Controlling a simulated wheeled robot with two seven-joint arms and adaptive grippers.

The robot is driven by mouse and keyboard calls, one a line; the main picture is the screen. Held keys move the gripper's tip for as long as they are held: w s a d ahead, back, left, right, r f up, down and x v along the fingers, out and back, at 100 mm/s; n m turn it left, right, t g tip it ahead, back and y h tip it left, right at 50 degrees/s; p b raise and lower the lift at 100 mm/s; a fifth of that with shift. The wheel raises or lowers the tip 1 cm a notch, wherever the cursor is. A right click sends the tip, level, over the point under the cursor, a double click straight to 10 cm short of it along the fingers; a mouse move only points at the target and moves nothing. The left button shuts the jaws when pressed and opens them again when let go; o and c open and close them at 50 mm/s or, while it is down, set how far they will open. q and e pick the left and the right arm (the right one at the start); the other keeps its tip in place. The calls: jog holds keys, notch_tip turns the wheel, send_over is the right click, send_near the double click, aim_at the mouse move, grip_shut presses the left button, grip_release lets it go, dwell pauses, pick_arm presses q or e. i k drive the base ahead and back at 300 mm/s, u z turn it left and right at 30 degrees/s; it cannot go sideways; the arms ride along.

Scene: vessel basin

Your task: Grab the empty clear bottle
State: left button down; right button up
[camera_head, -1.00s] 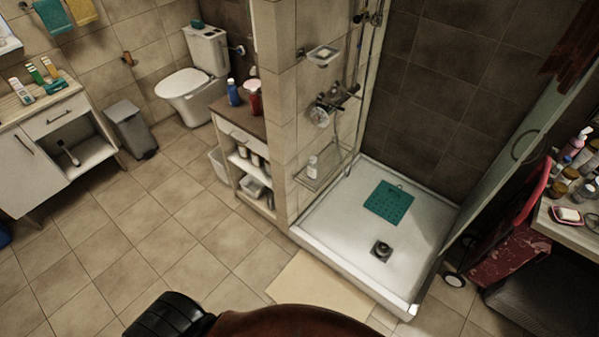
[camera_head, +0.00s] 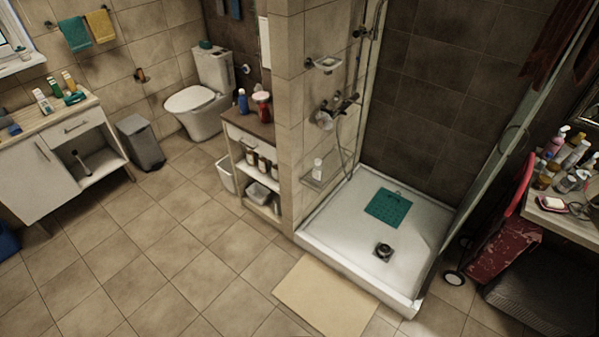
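I cannot single out the empty clear bottle for sure. A crowd of small bottles and jars (camera_head: 568,181) stands on the counter at the right, and some of them look pale or clear. A small whitish bottle (camera_head: 317,169) stands on the shower's corner shelf. A blue bottle (camera_head: 242,100) and a red and white container (camera_head: 262,106) stand on the shelf unit by the partition wall. Neither of my grippers shows in the head view.
The tiled floor (camera_head: 180,265) is open at the left and centre. A beige mat (camera_head: 327,293) lies before the raised shower tray (camera_head: 330,228). A red folded cart (camera_head: 502,245) stands by the right counter (camera_head: 575,228). A grey bin (camera_head: 140,143) stands near the toilet (camera_head: 198,105).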

aim_at(317, 167)
jog(key=u, duration=0.7)
jog(key=i, duration=1.25)
jog(key=u, duration=0.35)
jog(key=i, duration=1.15)
jog(key=z, duration=0.3)
